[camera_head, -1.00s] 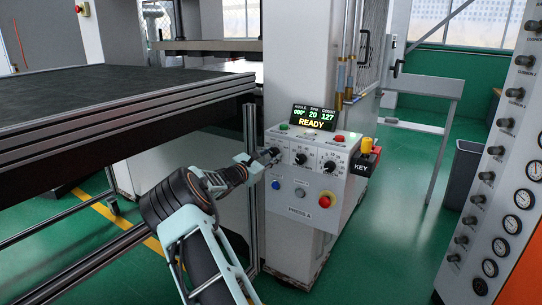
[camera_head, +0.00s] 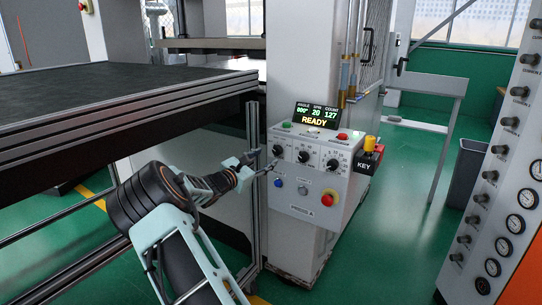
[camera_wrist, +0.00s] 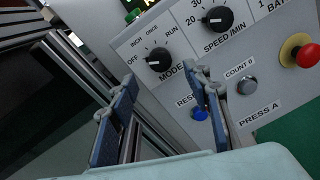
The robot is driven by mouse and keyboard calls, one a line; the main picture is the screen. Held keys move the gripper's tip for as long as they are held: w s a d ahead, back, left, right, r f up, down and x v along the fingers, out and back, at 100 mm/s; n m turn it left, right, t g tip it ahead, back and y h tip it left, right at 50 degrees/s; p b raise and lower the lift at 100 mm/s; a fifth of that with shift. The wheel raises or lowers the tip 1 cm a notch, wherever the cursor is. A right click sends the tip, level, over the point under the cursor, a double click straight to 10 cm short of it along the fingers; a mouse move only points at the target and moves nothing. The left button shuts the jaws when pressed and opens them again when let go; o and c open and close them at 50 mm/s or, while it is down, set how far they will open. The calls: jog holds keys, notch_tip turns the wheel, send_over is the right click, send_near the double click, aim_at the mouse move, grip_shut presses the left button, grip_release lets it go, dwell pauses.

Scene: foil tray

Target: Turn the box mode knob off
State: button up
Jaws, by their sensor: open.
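The mode knob (camera_head: 278,150) is the black knob at the left of the knob row on the grey control box (camera_head: 300,198). In the wrist view the mode knob (camera_wrist: 158,60) is ringed by the labels OFF, INCH, ONCE and RUN; I cannot surely tell which its pointer faces. My gripper (camera_head: 262,162) is open and empty, just left of and below the knob in the head view. In the wrist view the fingers of my gripper (camera_wrist: 162,88) stand apart, with the knob beyond and between their tips, not touched.
The speed knob (camera_wrist: 216,20) sits right of the mode knob. A blue reset button (camera_wrist: 200,113) lies near the right finger, with a red stop button (camera_head: 328,198) farther right. The lit display (camera_head: 317,116) reads READY. The press table (camera_head: 120,90) edge and a metal post are close on the left.

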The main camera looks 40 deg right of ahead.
jog(key=shift+v, duration=2.75)
